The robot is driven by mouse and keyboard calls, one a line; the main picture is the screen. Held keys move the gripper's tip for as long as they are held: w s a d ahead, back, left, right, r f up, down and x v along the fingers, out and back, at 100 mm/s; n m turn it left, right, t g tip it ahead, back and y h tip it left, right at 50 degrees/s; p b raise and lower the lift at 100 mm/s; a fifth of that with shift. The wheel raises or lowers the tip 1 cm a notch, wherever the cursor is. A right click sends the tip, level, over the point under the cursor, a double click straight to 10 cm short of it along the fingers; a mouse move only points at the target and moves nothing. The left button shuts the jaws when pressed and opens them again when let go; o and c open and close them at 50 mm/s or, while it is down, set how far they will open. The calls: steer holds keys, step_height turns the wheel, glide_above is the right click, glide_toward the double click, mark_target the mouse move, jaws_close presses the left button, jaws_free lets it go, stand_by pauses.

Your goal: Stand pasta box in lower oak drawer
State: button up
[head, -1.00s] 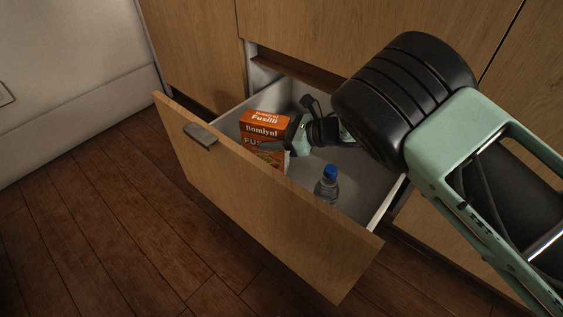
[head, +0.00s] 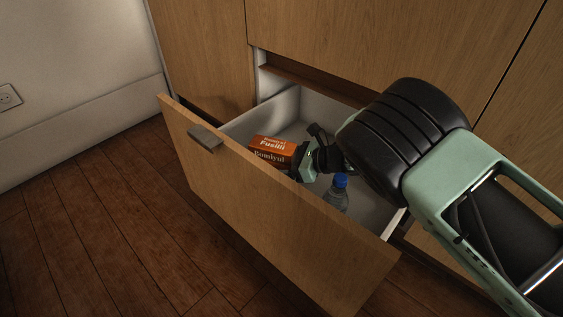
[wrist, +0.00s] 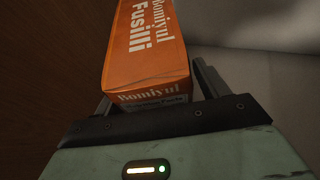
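The orange pasta box (head: 271,146) is inside the pulled-out lower oak drawer (head: 270,215), near its left side and behind the drawer front. My gripper (head: 297,160) reaches into the drawer from the right and is shut on the box. In the wrist view the box (wrist: 147,50) sits between the two fingers of my gripper (wrist: 155,88).
A clear bottle with a blue cap (head: 338,190) stands in the drawer, right of the box and just below my gripper. The drawer's back wall (head: 325,112) is close behind. Bare drawer floor shows around the bottle and behind the box.

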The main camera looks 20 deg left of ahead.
steer(key=shift+r, duration=0.1)
steer(key=shift+d+r+p, duration=0.2)
steer(key=shift+r+p, duration=0.05)
steer(key=shift+p, duration=0.05)
steer(key=p+v, duration=0.4)
steer(key=v, duration=0.3)
steer(key=shift+f, duration=0.15)
steer(key=shift+d, duration=0.1)
